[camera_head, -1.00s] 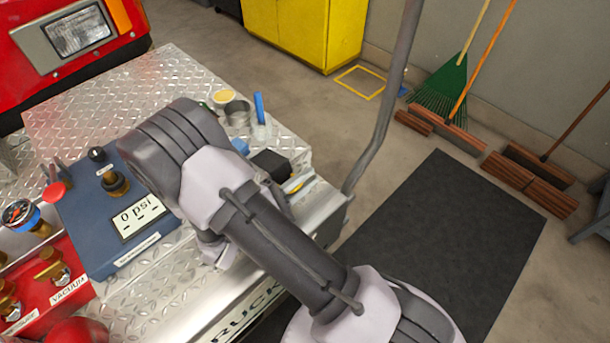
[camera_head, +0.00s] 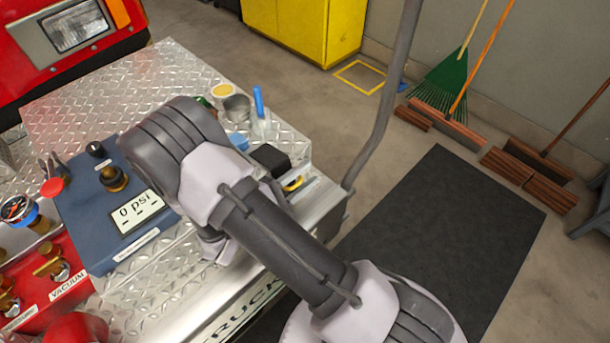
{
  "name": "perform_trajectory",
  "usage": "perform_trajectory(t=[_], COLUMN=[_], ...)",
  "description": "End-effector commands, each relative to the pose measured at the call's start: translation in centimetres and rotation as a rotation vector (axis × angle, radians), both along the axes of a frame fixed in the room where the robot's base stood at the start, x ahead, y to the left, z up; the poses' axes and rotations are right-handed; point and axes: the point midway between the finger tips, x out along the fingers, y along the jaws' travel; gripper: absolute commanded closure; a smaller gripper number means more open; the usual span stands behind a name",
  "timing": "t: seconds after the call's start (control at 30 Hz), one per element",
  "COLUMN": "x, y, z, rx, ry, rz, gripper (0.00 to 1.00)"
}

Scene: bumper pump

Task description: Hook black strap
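I cannot make out a black strap in this view. My arm reaches from the bottom right up over the diamond-plate bumper deck (camera_head: 160,80), and its links cover part of the deck's front edge. My gripper is hidden behind the arm. A black block-shaped item (camera_head: 270,160) sits on the right part of the deck, just right of my arm, with a small yellow ring-like item (camera_head: 293,184) beside it. I cannot tell whether either belongs to the strap.
A blue gauge panel (camera_head: 90,215) reading 0 psi and a red vacuum panel (camera_head: 50,275) stand left of my arm. A metal cup (camera_head: 237,108) and a blue-topped bottle (camera_head: 260,112) stand behind it. A grey pole (camera_head: 385,110) rises at right. A black mat (camera_head: 450,240) covers clear floor.

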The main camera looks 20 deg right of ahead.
Motion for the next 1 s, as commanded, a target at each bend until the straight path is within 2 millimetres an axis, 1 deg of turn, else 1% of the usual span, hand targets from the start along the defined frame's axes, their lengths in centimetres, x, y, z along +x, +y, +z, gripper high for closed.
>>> perform_trajectory(t=[0.27,0.37,0.47,0.8,0.9,1.0], x=[-0.1,-0.3,-1.1,-4.1,-4.8,-5.4], y=[0.1,1.1,3.1,11.4,13.5,15.0], z=[0.0,0.2,0.3,0.4,0.3,0.3], rx=[-0.001,-0.001,0.000,0.001,0.002,0.001], ry=[0.000,-0.001,-0.001,0.000,-0.002,-0.002], rz=[-0.001,0.002,0.004,0.004,0.003,0.002], gripper=[0.68,0.68,0.68,0.68,0.68,0.68])
